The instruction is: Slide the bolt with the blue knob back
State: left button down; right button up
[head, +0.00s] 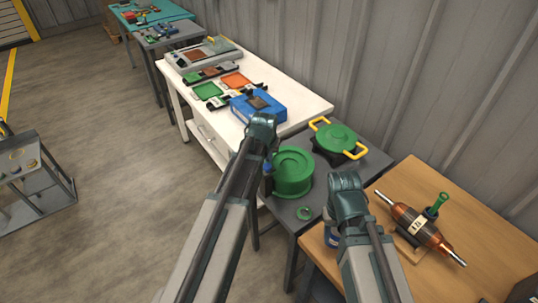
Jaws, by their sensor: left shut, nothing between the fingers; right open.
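A copper-wound rotor (415,224) with steel shaft ends lies on a stand on the wooden table at the right. A green-handled part (437,204) stands up at its far end. A small blue piece (268,168) shows at the left side of a green round housing (293,172); I cannot tell whether it is the bolt's blue knob. My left gripper (262,124) is shut and empty, in front of a blue box as seen here. My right gripper (346,182) is open, between the green housing and the rotor. My arms hide parts of the tables.
A green-lidded pot (337,138) with yellow handles stands on the dark table (375,163). The blue box (272,108), green and orange trays (236,80) and a grey case (205,52) lie on the white table (305,103). A grey cart (35,200) stands left; floor between is clear.

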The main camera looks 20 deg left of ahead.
pick_arm(q)
jog(key=shift+s, duration=0.15)
jog(key=shift+s+a, duration=0.95)
jog(key=shift+s, duration=0.2)
jog(key=shift+w+r, duration=0.1)
jog(key=shift+w, duration=0.1)
jog(key=w, duration=0.4)
jog(key=p+v, duration=1)
jog(key=shift+s+a+r, duration=0.15)
jog(key=shift+s+r, duration=0.05)
jog(key=shift+r, duration=0.1)
